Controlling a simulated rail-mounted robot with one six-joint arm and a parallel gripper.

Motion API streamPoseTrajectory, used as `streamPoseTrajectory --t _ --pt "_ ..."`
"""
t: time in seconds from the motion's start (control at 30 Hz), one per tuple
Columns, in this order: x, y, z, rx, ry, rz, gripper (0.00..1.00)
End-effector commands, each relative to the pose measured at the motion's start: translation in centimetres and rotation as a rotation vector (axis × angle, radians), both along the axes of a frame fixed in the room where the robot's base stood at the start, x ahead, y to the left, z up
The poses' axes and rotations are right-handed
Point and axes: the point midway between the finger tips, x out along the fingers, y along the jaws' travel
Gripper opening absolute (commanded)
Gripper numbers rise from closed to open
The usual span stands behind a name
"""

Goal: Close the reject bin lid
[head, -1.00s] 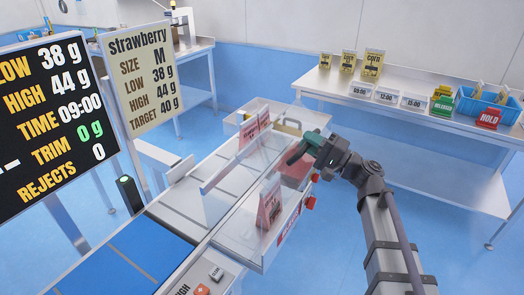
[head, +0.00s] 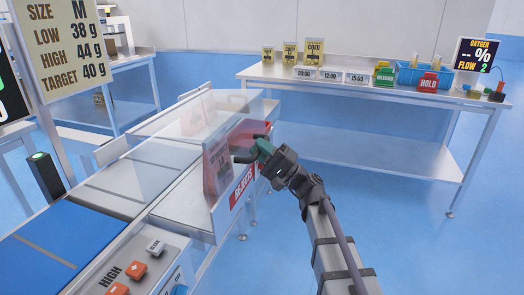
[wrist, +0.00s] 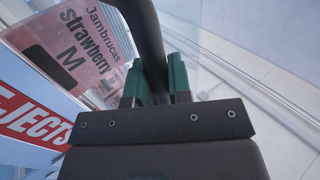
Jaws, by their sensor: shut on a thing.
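The reject bin, with a red REJECTS label (head: 242,187) on its front, stands at the side of the weighing conveyor. A reddish panel (head: 250,134) shows above it, behind clear panels; I cannot tell exactly how far the lid stands open. My gripper (head: 262,150) is at the bin's outer side. Its green fingers (wrist: 160,82) are shut on a dark curved bar, the handle (wrist: 147,40), which also shows in the head view (head: 245,159). A pink strawberry pouch (wrist: 85,50) stands behind clear plastic beside the gripper, and shows in the head view (head: 217,168).
The clear guard (head: 170,205) runs along the conveyor (head: 110,188). A control panel with buttons (head: 138,270) is at the front. A steel table (head: 350,85) with pouches, time cards and a blue crate (head: 425,72) is behind. Floor to the right is clear.

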Motion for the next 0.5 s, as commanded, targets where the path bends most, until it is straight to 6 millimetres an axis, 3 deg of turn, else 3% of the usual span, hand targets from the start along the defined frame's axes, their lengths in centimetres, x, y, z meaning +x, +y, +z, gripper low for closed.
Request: streamPoseTrajectory --t 0.03,0.13,0.5 --pt "0.2 0.2 -1.2 -0.002 -0.001 -0.001 0.00" --pt "0.3 0.6 -2.0 -0.002 -0.001 -0.001 0.00" --pt "0.4 1.0 -2.8 -0.003 0.000 -0.001 0.00"
